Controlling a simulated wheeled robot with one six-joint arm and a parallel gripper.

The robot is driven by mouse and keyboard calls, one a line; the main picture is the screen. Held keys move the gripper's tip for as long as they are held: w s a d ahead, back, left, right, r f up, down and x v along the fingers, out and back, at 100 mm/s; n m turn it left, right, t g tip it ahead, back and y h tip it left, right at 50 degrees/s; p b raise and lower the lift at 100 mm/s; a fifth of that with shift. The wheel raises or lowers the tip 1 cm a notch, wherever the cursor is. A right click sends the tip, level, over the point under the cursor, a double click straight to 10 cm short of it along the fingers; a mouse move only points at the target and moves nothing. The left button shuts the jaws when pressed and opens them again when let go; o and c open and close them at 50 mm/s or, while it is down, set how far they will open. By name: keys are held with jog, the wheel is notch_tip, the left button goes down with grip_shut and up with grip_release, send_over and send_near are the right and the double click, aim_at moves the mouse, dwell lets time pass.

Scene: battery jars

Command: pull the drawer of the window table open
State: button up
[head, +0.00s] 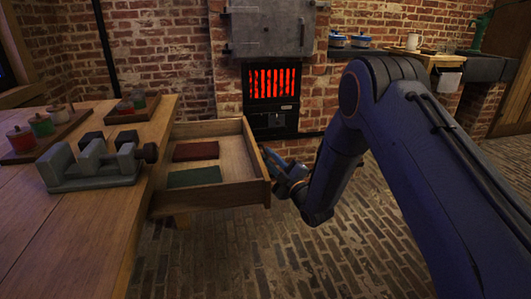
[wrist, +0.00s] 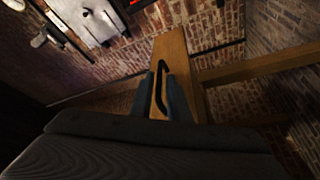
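The wooden drawer (head: 256,163) of the window table (head: 150,185) stands well out from the table, its inside in plain view. A red pad (head: 195,151) and a green pad (head: 193,177) lie flat in it. My gripper (head: 283,177) is at the outer face of the drawer front. In the wrist view the drawer front (wrist: 172,48) shows end-on with a dark curved handle (wrist: 159,90). The fingers of my gripper (wrist: 160,95) lie on either side of the handle and appear closed on it. The exact finger contact is dark and small.
A grey vise-like fixture (head: 95,168) and trays with small jars (head: 42,126) stand on the table. A stove with a glowing red grate (head: 272,81) stands behind, against the brick wall. The brick floor (head: 230,250) before the drawer is clear. A shelf (head: 435,60) is at the right.

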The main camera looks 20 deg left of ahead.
jog(key=shift+p+v, duration=0.3)
jog(key=shift+v, duration=2)
